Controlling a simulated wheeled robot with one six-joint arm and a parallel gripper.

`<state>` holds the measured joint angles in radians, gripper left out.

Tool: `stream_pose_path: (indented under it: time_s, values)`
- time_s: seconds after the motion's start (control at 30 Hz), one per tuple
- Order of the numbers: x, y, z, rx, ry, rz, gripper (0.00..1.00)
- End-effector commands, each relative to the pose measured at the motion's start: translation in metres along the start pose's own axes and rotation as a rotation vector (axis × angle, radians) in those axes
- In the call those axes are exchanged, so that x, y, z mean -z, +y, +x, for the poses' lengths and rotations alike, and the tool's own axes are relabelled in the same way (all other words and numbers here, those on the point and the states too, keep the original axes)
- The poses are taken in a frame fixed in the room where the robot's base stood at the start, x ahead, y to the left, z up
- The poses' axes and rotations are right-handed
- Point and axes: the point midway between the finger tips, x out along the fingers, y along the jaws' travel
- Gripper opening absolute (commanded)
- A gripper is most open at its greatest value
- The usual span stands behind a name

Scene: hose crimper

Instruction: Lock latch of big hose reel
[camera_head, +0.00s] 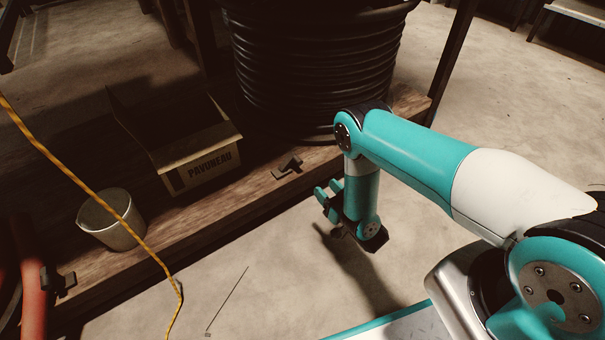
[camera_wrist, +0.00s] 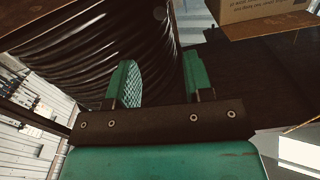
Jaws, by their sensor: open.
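The big hose reel (camera_head: 315,70) is a stack of black coils standing on a wooden platform at the top middle of the head view. Its ribbed side also fills the upper left of the wrist view (camera_wrist: 90,55). A small dark latch-like bracket (camera_head: 287,166) sits at the platform's front edge, just below the reel. My gripper (camera_head: 326,202) is to the right of and in front of that bracket, apart from it. In the wrist view its two green fingers (camera_wrist: 160,88) are spread with nothing between them. I cannot make out the latch in the wrist view.
A cardboard box (camera_head: 205,165) with printed lettering and a pale bucket (camera_head: 112,220) stand on the wooden platform (camera_head: 205,222). A yellow cable (camera_head: 100,198) hangs across the left. A second dark bracket (camera_head: 62,281) is by a red hose (camera_head: 33,305).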

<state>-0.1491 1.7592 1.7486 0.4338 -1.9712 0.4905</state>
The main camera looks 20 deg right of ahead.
Motion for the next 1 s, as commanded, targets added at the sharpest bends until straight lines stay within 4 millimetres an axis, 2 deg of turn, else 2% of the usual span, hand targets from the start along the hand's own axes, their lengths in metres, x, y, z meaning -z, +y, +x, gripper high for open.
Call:
stream_pose_path:
  time_s: [0.03,0.13,0.5,0.73,1.0]
  values:
    - [-0.007,0.001,0.005,0.001,0.002,0.0,0.47]
    - [-0.005,0.0,0.016,0.003,0.005,-0.001,0.47]
    - [-0.006,-0.001,0.101,0.003,0.004,-0.002,0.47]
    - [-0.005,-0.001,0.119,0.006,-0.002,-0.001,0.47]
    - [0.0,-0.001,0.125,0.0,0.0,0.0,0.47]
